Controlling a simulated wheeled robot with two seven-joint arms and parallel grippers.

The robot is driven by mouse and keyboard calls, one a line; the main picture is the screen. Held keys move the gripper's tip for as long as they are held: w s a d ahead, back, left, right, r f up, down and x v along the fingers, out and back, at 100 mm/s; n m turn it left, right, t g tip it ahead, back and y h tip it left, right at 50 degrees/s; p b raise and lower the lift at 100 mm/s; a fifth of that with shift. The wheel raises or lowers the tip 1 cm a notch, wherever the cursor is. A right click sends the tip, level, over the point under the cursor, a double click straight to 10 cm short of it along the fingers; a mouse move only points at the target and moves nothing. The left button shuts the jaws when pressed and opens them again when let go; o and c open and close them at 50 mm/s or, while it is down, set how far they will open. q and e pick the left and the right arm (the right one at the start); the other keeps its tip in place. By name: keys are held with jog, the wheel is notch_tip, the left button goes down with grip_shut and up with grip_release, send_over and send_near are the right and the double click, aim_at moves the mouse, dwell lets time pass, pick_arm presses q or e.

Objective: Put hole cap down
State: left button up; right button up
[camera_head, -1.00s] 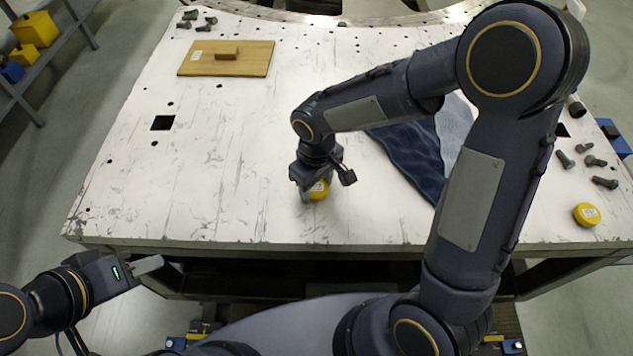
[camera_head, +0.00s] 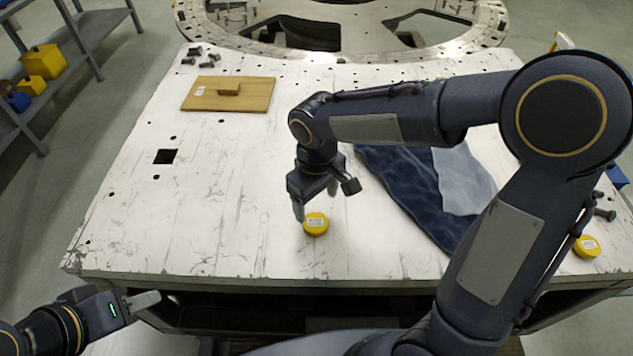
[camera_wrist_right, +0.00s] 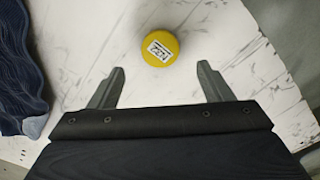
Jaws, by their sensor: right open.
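A round yellow hole cap (camera_head: 315,224) with a white label lies flat on the white scuffed plate, near its front edge. My right gripper (camera_head: 315,203) hangs just above and behind it, open and empty. In the right wrist view the yellow cap (camera_wrist_right: 160,48) lies beyond the open fingertips (camera_wrist_right: 160,77), apart from both fingers. A second yellow cap (camera_head: 586,246) lies near the right front corner, partly beside my right arm. My left gripper (camera_head: 145,300) is off the plate's front left; its jaw opening cannot be made out.
A dark blue cloth (camera_head: 420,190) lies right of my right gripper. A square hole (camera_head: 165,156) is at left. The left front of the plate is clear.

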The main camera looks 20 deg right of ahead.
notch_tip(320, 180, up, 5)
jog(key=s+d+m+t+y, duration=0.2)
jog(key=s+d+m, duration=0.1)
jog(key=s, duration=0.5)
jog(key=s+d+m+t+y, duration=0.1)
jog(key=s+d+m+t, duration=0.2)
jog(key=s+d, duration=0.3)
jog(key=shift+s+r+m+t+y, duration=0.3)
jog(key=shift+s+r+m+y, duration=0.1)
jog(key=shift+s+m, duration=0.5)
jog(key=shift+s, duration=0.1)
